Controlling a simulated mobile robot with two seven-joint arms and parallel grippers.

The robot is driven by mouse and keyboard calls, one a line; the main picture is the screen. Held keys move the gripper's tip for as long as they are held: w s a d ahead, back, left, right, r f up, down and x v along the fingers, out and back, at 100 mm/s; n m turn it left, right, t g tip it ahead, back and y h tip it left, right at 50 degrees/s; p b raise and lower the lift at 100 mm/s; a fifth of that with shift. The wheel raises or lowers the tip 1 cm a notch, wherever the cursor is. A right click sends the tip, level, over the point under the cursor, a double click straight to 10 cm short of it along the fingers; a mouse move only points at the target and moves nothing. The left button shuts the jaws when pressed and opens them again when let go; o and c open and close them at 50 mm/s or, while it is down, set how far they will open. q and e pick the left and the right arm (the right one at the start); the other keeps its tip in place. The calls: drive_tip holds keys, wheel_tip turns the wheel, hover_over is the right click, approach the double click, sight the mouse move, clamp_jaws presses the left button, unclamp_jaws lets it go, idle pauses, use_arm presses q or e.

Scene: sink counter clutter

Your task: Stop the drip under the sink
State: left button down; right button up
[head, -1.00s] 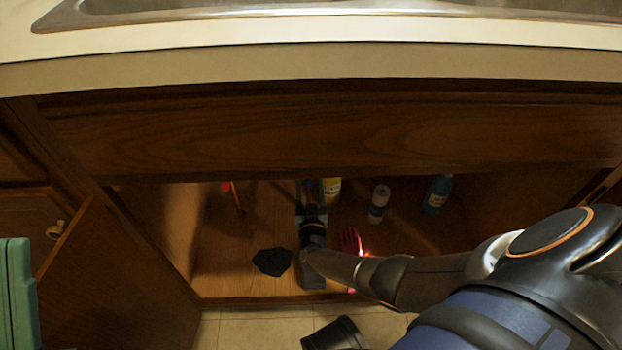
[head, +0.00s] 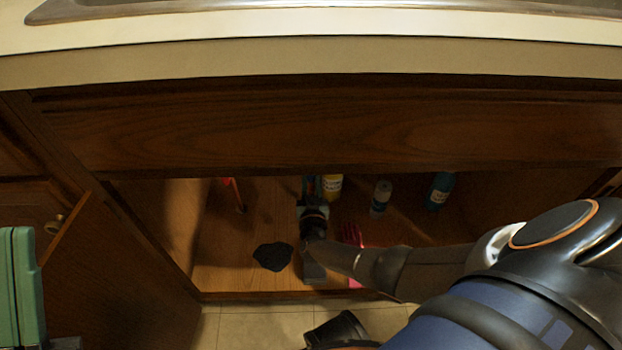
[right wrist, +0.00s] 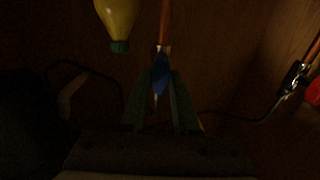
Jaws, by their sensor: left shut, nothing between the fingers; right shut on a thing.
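My right arm reaches into the open cabinet under the sink, and its gripper (head: 311,208) is partly hidden by the wrist in the head view. In the right wrist view the right gripper (right wrist: 160,95) has its green fingers closed on a blue valve handle (right wrist: 161,72), below a copper-coloured pipe (right wrist: 165,25). A second valve with a red handle (right wrist: 314,91) is at the right edge of that view. A dark patch (head: 272,257) lies on the cabinet floor, left of my right gripper. My left gripper (head: 20,238) is shut and empty at the far left, outside the cabinet.
A yellow bottle (head: 332,187), a white bottle (head: 381,198) and a teal bottle (head: 440,190) stand inside the cabinet. A pink glove (head: 353,236) lies near my right forearm. An open cabinet door (head: 110,275) is at left.

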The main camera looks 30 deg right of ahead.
clamp_jaws()
drive_tip(key=shift+m, duration=0.7)
drive_tip(key=o, duration=0.8)
unclamp_jaws()
drive_tip(key=shift+s, duration=0.1)
